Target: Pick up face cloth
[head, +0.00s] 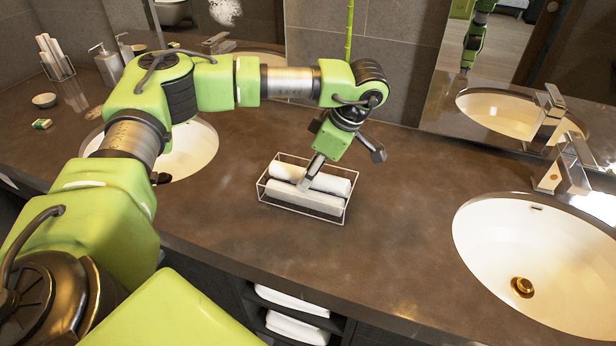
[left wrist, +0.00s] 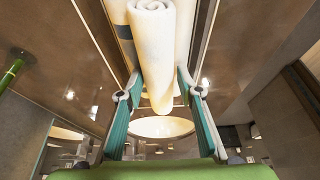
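My left gripper (head: 304,186) points down into the basket, with a fingertip showing between the rolls. In the left wrist view, the two fingers of my left gripper (left wrist: 158,82) stand apart on either side of one roll (left wrist: 155,45), with slim gaps beside it. The head view hides the other finger, so which roll is between them is not fully clear. My right gripper is not in view.
A sink (head: 540,255) with a tall faucet (head: 565,165) is at the right; another sink (head: 195,150) lies under my left arm. A soap dispenser (head: 106,66), a small bowl (head: 44,100) and a green soap box (head: 41,124) stand at the left. Counter around the basket is clear.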

